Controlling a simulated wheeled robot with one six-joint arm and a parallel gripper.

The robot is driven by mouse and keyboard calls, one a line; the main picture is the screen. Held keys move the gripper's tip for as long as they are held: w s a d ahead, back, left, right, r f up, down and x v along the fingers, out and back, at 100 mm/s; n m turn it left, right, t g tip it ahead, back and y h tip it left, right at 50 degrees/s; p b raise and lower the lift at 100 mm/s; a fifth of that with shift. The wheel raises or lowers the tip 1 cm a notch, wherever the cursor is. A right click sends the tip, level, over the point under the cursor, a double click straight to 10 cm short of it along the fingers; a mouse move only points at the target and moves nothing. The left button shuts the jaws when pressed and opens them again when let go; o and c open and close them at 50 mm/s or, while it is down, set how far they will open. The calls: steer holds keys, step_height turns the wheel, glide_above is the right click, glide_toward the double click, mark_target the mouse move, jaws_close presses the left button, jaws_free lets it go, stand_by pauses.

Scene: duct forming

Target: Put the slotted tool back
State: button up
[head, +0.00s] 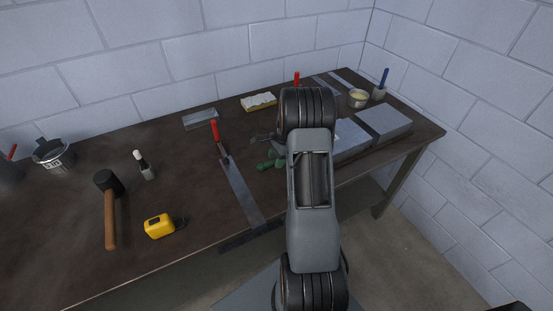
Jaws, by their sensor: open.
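I cannot tell for sure which item is the slotted tool. A red-handled tool (215,134) lies with its dark end at the top of a long flat metal strip (243,195) on the bench. Another red handle (296,77) shows behind my arm, its lower part hidden. My arm stands across the middle of the head view and hides my gripper. A small dark grey piece (264,138) sticks out left of the arm; I cannot tell whether it is a fingertip or a tool. Green handles or gloves (271,161) lie just below it.
The dark bench (190,240) holds a mallet (110,215), a yellow tape measure (158,226), a small bottle (144,166) and a metal pot (53,154) on the left. Grey blocks (384,122), a bowl (358,98) and a blue-handled brush (383,78) stand right. Block walls close the back and right.

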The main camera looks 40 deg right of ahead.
steer(key=shift+s, duration=0.1)
steer(key=shift+r+p, duration=0.3)
steer(key=shift+p, duration=0.05)
steer(key=b+v, duration=0.2)
steer(key=v, duration=1)
steer(key=a+r+n, duration=0.3)
steer(key=a+r, duration=0.1)
steer(key=a, duration=0.2)
steer(key=s+a+r+n+t+h, duration=0.1)
steer(key=s+a+r+n+t, duration=0.1)
steer(key=s+a+n, duration=0.6)
steer(key=s+a+r+n+t+h, duration=0.1)
steer(key=s+a+r+n, duration=0.1)
steer(key=s+a+n, duration=0.6)
steer(key=shift+s+a+n+t+h, duration=0.35)
steer(key=shift+s+a, duration=0.35)
steer(key=shift+a, duration=0.9)
steer(key=shift+r, duration=0.1)
